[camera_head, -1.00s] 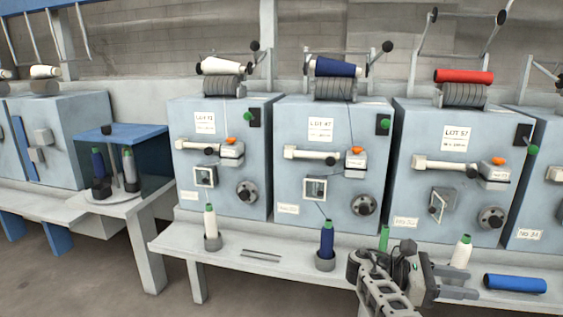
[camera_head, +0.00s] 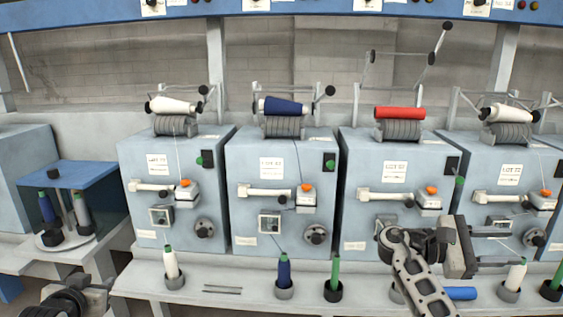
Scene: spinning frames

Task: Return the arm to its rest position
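My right gripper (camera_head: 512,250) is at the lower right, in front of the fourth machine, with its fingers pointing right. Its two fingers are apart with nothing seen between them, above and to the left of a white bobbin (camera_head: 516,272). My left gripper (camera_head: 92,294) is at the bottom left corner, partly cut off by the picture edge. It is dark and its fingers are too unclear to tell their opening.
Spinning machines (camera_head: 280,180) line the wall behind a pale shelf (camera_head: 230,308). On the shelf are a white bobbin (camera_head: 171,263), a blue bobbin (camera_head: 284,270), a green tube (camera_head: 335,273) and a lying blue cylinder (camera_head: 461,293). A glass-sided case (camera_head: 85,172) stands left.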

